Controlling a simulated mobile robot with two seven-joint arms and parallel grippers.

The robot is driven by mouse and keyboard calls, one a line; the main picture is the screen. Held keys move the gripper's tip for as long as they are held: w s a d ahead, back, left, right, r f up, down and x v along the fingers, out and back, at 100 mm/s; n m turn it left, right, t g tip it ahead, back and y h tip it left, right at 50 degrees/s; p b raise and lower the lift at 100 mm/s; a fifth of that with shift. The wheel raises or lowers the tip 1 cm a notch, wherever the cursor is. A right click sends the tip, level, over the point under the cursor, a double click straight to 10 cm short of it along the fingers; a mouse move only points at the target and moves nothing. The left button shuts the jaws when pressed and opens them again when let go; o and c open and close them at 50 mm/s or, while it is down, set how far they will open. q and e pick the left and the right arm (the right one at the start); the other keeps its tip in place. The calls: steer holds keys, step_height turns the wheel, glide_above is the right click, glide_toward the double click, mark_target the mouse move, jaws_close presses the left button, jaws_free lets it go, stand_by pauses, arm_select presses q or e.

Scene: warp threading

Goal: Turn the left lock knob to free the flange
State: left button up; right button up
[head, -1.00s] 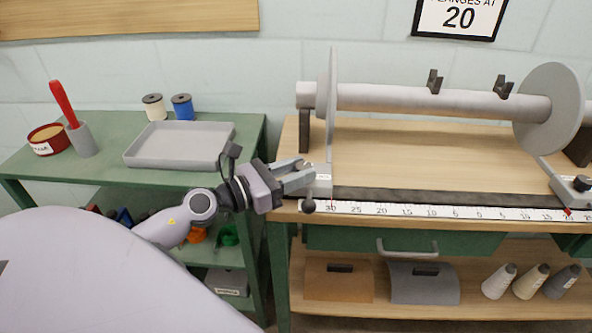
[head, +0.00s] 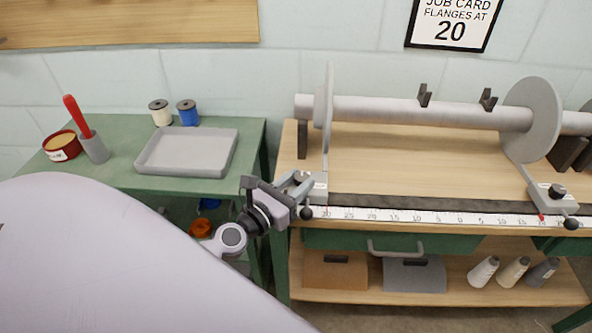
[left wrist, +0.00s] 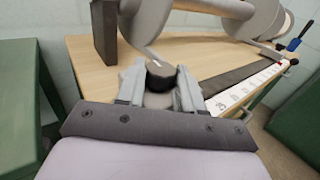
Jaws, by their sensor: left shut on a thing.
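The left lock knob, a short dark cylinder (left wrist: 160,72), sits between my left gripper's fingers in the left wrist view. My left gripper (head: 303,184) is shut on it at the left flange's grey foot block (head: 320,190). In the head view the fingers hide the knob. The left flange (head: 327,115) is a thin grey disc standing upright on the roller, seen nearly edge-on. A black ball handle (head: 306,213) is at the front of the block, near the scale's left end. My right gripper is not in view.
The grey roller (head: 420,112) runs along the bench behind the scale (head: 400,216). The right flange (head: 531,120) has its own block and dark knob (head: 557,191). A green table (head: 105,185) with a grey tray (head: 145,165) stands left. A job card (head: 453,25) reads 20.

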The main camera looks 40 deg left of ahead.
arm_select(q)
steer(key=shift+n+y, duration=0.3)
steer(key=shift+y, duration=0.1)
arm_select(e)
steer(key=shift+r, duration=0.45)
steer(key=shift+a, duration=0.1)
arm_select(q)
steer(key=o, duration=1)
steer(key=shift+o, duration=0.2)
steer(key=shift+s, duration=0.1)
steer(key=s+b, duration=0.1)
steer(key=s, duration=0.6)
steer(key=shift+b, duration=0.35)
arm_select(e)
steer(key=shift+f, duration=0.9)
